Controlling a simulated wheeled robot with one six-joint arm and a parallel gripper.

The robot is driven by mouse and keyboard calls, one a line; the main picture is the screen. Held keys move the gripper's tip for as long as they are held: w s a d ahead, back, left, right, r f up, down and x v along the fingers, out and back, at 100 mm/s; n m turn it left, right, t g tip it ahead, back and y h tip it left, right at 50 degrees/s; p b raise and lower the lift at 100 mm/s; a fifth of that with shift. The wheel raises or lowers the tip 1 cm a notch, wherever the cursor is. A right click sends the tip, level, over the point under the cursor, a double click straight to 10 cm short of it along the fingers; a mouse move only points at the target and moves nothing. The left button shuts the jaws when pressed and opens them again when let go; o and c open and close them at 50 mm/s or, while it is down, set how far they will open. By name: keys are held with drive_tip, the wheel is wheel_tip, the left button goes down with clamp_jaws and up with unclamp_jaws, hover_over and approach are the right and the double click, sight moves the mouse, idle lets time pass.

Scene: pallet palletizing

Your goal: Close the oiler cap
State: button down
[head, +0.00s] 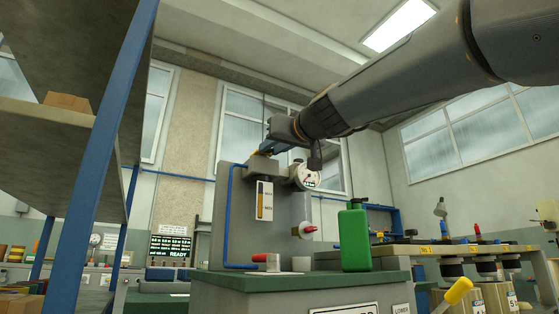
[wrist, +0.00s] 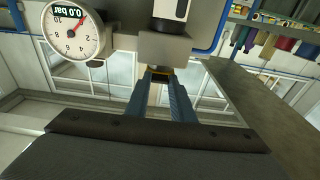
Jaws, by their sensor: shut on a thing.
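The grey oiler unit (head: 285,215) stands on a green-topped bench, with a level window (head: 264,200) on its front. My gripper (head: 266,150) is at the top of the unit, beside the round pressure dial (head: 306,177). In the wrist view my blue fingers (wrist: 160,80) are shut on a small dark piece with a yellow edge, seemingly the oiler cap (wrist: 158,71). The cap is just at the unit's grey neck (wrist: 169,48); the fingers hide most of it, and I cannot tell whether it is seated. The dial (wrist: 75,32) reads 0.0 bar.
A green bottle (head: 355,237) stands on the bench (head: 300,282) right of the unit. A red-tipped valve (head: 305,230) sticks out of the unit, and a red-and-silver piece (head: 266,260) lies in front. A blue-posted shelf (head: 105,130) rises at left.

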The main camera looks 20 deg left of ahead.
drive_tip(key=c, duration=1.5)
unclamp_jaws()
drive_tip(key=shift+s+d, duration=0.1)
drive_tip(key=b+v, duration=0.1)
drive_tip(key=v, duration=0.6)
drive_tip(key=shift+s+d, duration=0.2)
